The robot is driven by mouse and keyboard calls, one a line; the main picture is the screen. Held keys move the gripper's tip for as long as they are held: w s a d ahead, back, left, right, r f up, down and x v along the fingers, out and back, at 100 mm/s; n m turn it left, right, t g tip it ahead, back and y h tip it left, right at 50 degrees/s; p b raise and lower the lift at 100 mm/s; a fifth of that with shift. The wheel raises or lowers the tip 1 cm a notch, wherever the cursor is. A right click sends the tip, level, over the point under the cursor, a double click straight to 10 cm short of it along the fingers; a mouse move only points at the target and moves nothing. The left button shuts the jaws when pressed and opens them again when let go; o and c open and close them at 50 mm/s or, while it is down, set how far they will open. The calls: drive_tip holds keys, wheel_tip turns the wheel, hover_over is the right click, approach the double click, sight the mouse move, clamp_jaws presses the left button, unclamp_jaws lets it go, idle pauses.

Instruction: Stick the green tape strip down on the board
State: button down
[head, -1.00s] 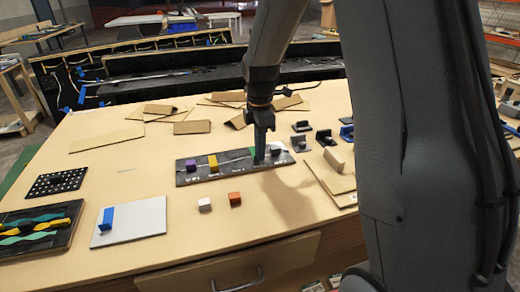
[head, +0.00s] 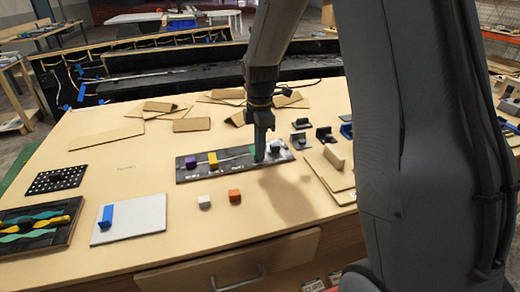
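The dark board (head: 222,171) lies on the wooden table, with a purple block (head: 190,162), a yellow block (head: 213,160) and a pale wavy line along it. A small green piece (head: 253,150), perhaps the green tape strip, shows right beside my gripper's left side. My gripper (head: 260,157) points down over the right part of the board. Its tips are at or just above the board; contact is unclear. The fingers look close together, but I cannot see whether they hold anything. A dark grey piece (head: 276,146) sits on the board just right of my gripper.
A white block (head: 204,202) and an orange block (head: 235,196) lie in front of the board. A tray (head: 50,244) of wavy strips and a white plate (head: 150,222) with a blue piece are at left. Cardboard pieces (head: 192,125) lie behind; small dark fixtures (head: 325,135) stand right.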

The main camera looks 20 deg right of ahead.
idle(0.4)
drive_tip(key=c, duration=1.9)
unclamp_jaws()
wheel_tip(320, 180, up, 8)
drive_tip(key=shift+f+b, duration=0.1)
drive_tip(key=shift+b, duration=0.9)
